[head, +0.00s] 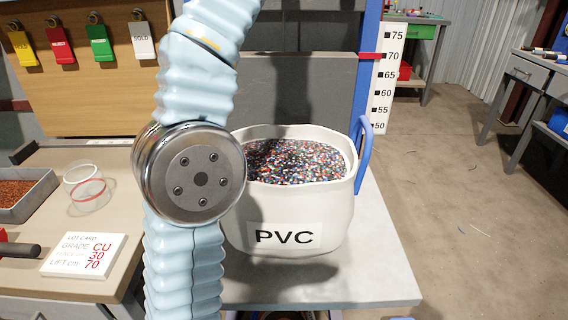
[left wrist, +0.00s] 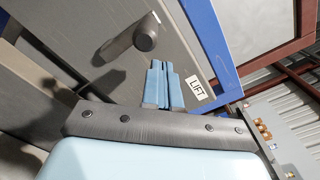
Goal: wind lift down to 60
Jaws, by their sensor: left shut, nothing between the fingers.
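The lift's scale (head: 388,80) stands behind the platform at the right in the head view. Its red pointer (head: 371,56) sits level with the 70 mark. The grey lift platform (head: 385,275) carries a white tub (head: 335,225) labelled PVC. In the left wrist view a dark crank handle (left wrist: 145,36) sticks out from a grey panel, left of a LIFT label (left wrist: 196,87). My left gripper (left wrist: 163,68) is shut and empty, its blue fingertips pointing at the panel below and right of the handle, apart from it in the picture. My right gripper is not seen.
A bench at the left holds a lot card (head: 83,256), a clear cup (head: 86,187) and a tray of copper granules (head: 22,193). Coloured tags (head: 60,48) hang on the board behind. My arm crosses in front of the tub. Floor at the right is open.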

